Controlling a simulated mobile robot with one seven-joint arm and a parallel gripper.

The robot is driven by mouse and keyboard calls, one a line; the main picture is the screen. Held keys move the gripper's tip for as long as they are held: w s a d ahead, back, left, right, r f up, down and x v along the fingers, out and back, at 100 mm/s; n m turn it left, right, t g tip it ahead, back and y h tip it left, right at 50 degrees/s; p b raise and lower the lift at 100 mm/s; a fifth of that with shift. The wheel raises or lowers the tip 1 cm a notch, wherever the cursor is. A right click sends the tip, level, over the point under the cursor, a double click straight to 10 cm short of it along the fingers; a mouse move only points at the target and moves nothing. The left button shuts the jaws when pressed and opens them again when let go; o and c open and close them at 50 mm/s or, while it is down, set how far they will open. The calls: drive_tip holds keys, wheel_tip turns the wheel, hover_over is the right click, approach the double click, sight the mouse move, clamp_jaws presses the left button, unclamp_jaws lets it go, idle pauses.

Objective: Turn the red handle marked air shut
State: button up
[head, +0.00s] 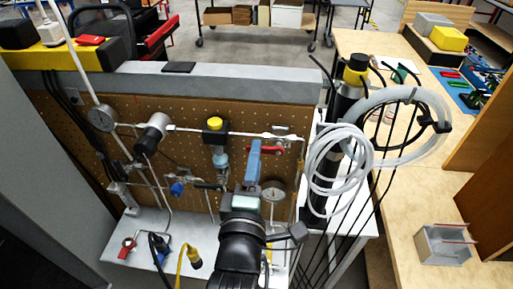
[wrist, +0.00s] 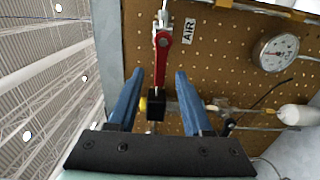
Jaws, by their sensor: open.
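The red handle (wrist: 161,62) is a lever on a valve on the pegboard, beside a white label reading AIR (wrist: 188,30). In the wrist view it runs from its pivot near the top down between my fingers. My gripper (wrist: 160,73) is open, with one blue finger on each side of the handle and gaps showing. Whether the fingers reach the handle's depth is unclear. In the head view my gripper (head: 254,143) overlaps the left end of the red handle (head: 270,150), which lies about level. My fingers hide part of it there.
A yellow-topped black fitting (head: 214,125) is left of my gripper. A pressure gauge (head: 274,189) sits just below right. Another red handle (head: 127,247) is at the lower left. Coiled clear tubing (head: 340,160) and a black cylinder (head: 347,95) stand to the right.

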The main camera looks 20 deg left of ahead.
drive_tip(key=shift+x, duration=1)
clamp_jaws()
